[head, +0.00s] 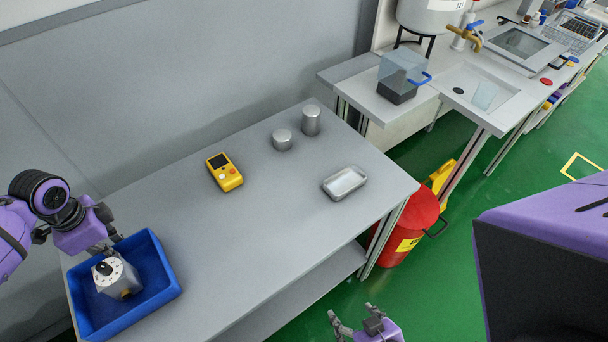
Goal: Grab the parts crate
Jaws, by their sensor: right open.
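The parts crate, a blue open box (160,265), sits on the grey table at the near left in the head view. A grey metal part with a round white dial face (122,280) lies inside it. My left gripper (104,250) is at the crate's far wall, just behind the part. Its fingers are small and partly covered, so I cannot tell whether they touch the rim or grip it. My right gripper (352,320) is open and empty at the bottom edge, in front of the table and apart from the crate.
A red bin (405,225) stands by the table's right end. The table is clear between crate and tray.

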